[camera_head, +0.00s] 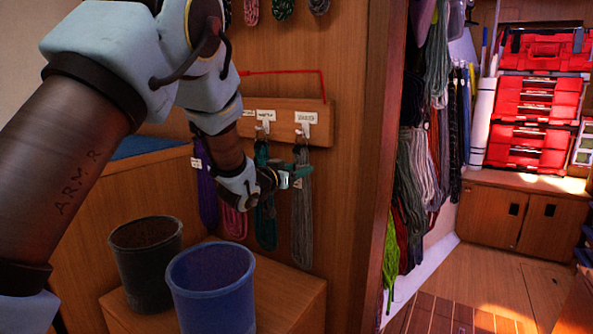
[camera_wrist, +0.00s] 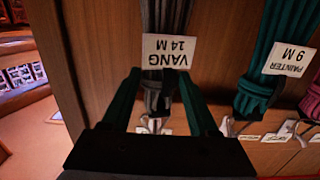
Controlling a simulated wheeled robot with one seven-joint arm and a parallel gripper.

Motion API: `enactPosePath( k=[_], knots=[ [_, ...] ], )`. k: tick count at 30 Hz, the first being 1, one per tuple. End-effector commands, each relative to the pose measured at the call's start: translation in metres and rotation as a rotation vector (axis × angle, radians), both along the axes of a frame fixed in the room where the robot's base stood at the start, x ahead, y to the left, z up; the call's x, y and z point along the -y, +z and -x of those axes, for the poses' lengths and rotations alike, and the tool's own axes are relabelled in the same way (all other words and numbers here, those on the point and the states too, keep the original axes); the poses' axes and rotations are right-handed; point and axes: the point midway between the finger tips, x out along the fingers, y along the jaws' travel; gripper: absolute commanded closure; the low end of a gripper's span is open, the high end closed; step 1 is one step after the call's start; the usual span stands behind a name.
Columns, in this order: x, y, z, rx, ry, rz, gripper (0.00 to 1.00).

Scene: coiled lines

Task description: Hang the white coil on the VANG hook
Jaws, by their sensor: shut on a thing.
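The white coil, greyish in this light, hangs long and upright at the right end of the wooden hook board (camera_head: 285,124) in the head view (camera_head: 303,225). Its tag (camera_wrist: 167,50) reads VANG 14 M, upside down in the wrist view. My gripper (camera_head: 297,176) is at the coil's upper part, and in the wrist view its green fingers (camera_wrist: 160,95) are on either side of the bound neck. A pale hook (camera_wrist: 152,127) shows at the coil's top end. I cannot tell whether the loop is over it. The label (camera_head: 306,118) above is too small to read.
A green coil (camera_head: 265,215) with a PAINTER 9 M tag (camera_wrist: 289,61) hangs close beside, then pink (camera_head: 234,220) and purple (camera_head: 207,195) coils. A dark bucket (camera_head: 146,270) and a blue bucket (camera_head: 212,295) stand below. A wooden partition edge (camera_head: 362,170) is to the right.

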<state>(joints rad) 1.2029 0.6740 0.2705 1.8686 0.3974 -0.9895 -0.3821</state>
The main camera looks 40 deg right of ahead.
Motion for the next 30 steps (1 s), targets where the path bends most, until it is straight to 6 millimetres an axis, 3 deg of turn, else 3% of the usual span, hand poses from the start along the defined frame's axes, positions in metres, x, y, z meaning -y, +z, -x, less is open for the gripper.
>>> enactPosePath(
  k=[8,9,18,26,30],
  knots=[
    [0.000,0.002,0.000,0.001,0.000,0.003,1.00],
    [0.000,0.002,0.000,0.001,0.000,0.003,0.38],
    [0.000,0.001,0.000,0.000,0.000,0.001,0.05],
    [-0.001,-0.001,0.000,-0.001,0.000,-0.002,0.05],
    [-0.013,0.000,0.003,-0.001,0.001,-0.002,0.05]
  ],
)
